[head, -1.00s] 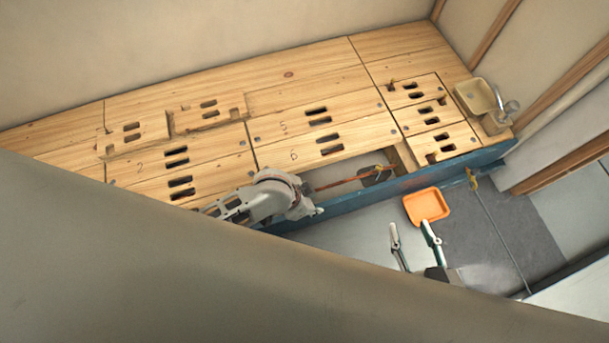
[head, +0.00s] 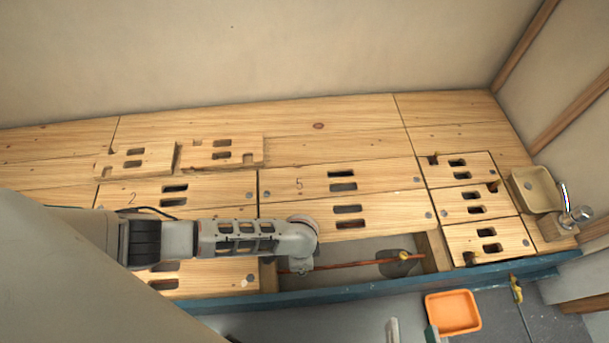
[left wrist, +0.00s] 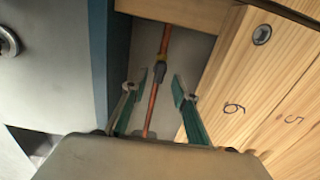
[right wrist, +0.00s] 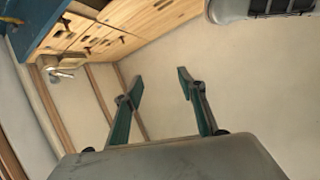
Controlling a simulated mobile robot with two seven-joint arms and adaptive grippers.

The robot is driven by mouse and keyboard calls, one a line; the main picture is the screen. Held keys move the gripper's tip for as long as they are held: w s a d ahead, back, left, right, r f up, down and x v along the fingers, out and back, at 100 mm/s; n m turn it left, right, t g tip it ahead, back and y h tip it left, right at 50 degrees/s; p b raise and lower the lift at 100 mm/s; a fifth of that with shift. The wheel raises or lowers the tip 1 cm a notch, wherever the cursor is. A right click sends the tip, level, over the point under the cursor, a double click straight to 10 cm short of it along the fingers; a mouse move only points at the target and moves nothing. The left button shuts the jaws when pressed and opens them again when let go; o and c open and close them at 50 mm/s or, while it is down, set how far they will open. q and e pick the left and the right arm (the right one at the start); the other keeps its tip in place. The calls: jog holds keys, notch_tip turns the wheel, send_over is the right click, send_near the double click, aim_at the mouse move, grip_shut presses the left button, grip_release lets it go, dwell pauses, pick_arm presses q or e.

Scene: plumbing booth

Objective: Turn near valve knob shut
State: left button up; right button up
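A copper pipe (head: 345,265) runs through the open bay between the boards. A small yellow fitting (head: 405,257) sits on it near the bay's right end, by a dark grey patch; it may be the near valve knob, but its handle position is too small to tell. My left gripper (left wrist: 154,88) is open and empty above the bay. The pipe (left wrist: 153,105) and a dark fitting with a yellow band (left wrist: 161,66) show between its fingers, apart from them. My right gripper (right wrist: 158,85) is open and empty; its fingertips (head: 412,329) show at the head view's lower edge.
Numbered wooden boards with slots (head: 335,178) surround the bay. A blue beam (head: 360,289) edges its front. An orange tray (head: 453,312) lies on the floor beyond it. A beige basin (head: 535,190) with a tap (head: 575,216) stands at the right. Other yellow pieces (head: 517,289) show nearby.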

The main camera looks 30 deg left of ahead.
pick_arm(q)
jog(key=f, duration=0.1)
jog(key=f+b, duration=0.1)
jog(key=shift+s+f, duration=0.25)
jog(key=shift+f, duration=0.1)
jog(key=shift+w+f, duration=0.15)
jog(key=shift+w, duration=0.2)
pick_arm(e)
jog(key=shift+s+a+f+m+y, duration=0.15)
jog(key=shift+s+a+m, duration=0.05)
jog(key=shift+a+m, duration=0.35)
jog(key=shift+s+a+f+m+y, duration=0.15)
jog(key=shift+s+a+m, duration=0.05)
jog(key=shift+a+m, duration=0.3)
pick_arm(q)
jog(key=shift+c, duration=0.3)
grip_shut()
